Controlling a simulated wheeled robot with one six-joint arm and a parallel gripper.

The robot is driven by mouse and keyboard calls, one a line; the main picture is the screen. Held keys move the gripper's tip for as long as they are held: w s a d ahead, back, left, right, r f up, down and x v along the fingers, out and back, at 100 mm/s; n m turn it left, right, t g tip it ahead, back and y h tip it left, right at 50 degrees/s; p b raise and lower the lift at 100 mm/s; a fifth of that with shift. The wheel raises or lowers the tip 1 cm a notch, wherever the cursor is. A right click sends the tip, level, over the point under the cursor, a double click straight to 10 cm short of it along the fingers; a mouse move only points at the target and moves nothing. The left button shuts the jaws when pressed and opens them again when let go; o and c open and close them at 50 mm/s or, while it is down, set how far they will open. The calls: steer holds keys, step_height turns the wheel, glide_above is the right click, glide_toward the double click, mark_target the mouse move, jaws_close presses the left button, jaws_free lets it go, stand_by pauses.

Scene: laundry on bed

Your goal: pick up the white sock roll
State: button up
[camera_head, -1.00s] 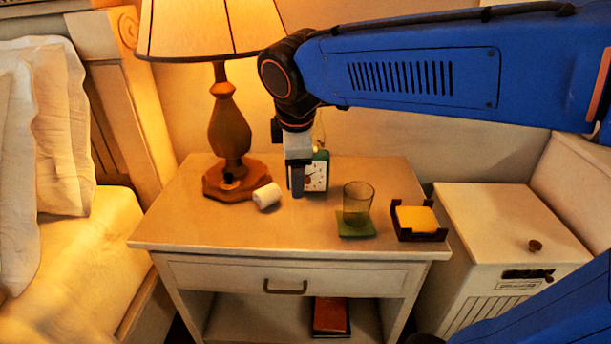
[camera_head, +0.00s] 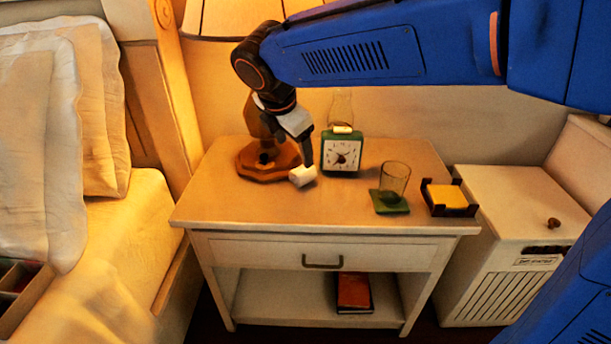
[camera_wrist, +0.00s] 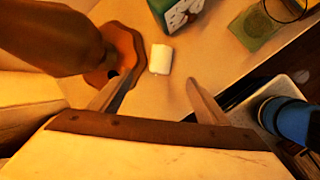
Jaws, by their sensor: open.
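The white sock roll (camera_head: 303,176) lies on the nightstand (camera_head: 250,212), just right of the lamp's wooden base. It also shows in the wrist view (camera_wrist: 161,59), beyond the fingertips and roughly between their lines. My gripper (camera_head: 306,160) points down right by the roll in the head view. In the wrist view its two fingers (camera_wrist: 158,88) are spread apart with nothing between them. The head view does not clearly show the gap between the fingers and the roll.
The lamp (camera_head: 268,164) stands close on the left. A green clock (camera_head: 342,153) stands behind right. Further right are a glass (camera_head: 395,178) on a green coaster (camera_head: 389,203) and a dark holder with yellow notes (camera_head: 449,196). The front of the nightstand top is clear.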

mark_target(303, 168)
steer(key=x, duration=0.7)
steer(key=shift+w+f, duration=0.25)
steer(key=shift+w, duration=0.2)
steer(key=x, duration=0.4)
steer(key=shift+d+r, duration=0.15)
steer(key=shift+d, duration=0.15)
steer(key=shift+w+d+f, duration=0.1)
steer(key=shift+w+f, duration=0.15)
steer(key=shift+f, duration=0.25)
steer(key=c, duration=1.2)
